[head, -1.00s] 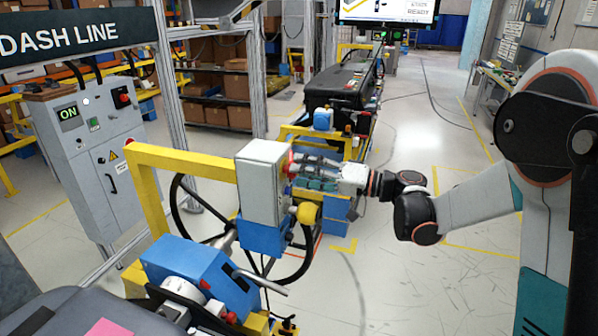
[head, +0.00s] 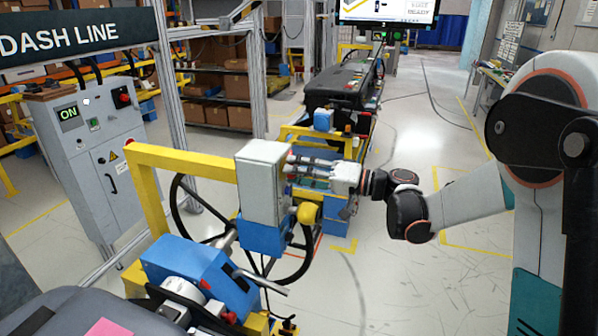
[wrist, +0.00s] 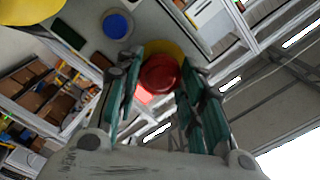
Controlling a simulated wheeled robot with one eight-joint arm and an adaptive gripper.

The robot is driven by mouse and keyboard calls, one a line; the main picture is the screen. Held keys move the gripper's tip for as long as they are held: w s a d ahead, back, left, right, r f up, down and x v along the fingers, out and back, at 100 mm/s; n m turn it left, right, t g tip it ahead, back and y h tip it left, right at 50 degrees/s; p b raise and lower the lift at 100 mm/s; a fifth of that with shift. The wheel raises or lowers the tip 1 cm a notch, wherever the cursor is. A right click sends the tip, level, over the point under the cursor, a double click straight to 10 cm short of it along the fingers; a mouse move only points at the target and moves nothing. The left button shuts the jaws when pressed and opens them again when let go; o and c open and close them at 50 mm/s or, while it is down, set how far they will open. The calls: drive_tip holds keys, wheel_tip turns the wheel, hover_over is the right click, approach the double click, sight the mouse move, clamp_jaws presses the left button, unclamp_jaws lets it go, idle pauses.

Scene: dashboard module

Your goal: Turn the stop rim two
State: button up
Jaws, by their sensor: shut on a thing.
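The stop rim (wrist: 160,73) is a round red knob on a yellow collar (wrist: 172,48). In the wrist view it sits between the two teal-padded fingers of my gripper (wrist: 158,80), which are shut on it. It is mounted on the face of a pale grey box (wrist: 145,30). In the head view that box (head: 262,190) stands on a blue base, and my gripper (head: 297,163) reaches its right side from the right. There the rim is mostly hidden by the fingers and the box edge.
A blue button (wrist: 117,24) and a dark green panel (wrist: 68,34) are beside the rim on the same face. A yellow knob (head: 308,213) sticks out below my gripper. A black steering wheel (head: 185,205) and yellow frame (head: 180,160) are left of the box. The right floor is clear.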

drive_tip(key=shift+f+m+b, duration=0.1)
drive_tip(key=shift+m+b, duration=1.15)
drive_tip(key=shift+m, duration=2.05)
drive_tip(key=o, duration=1.1)
drive_tip(key=v, duration=1.2)
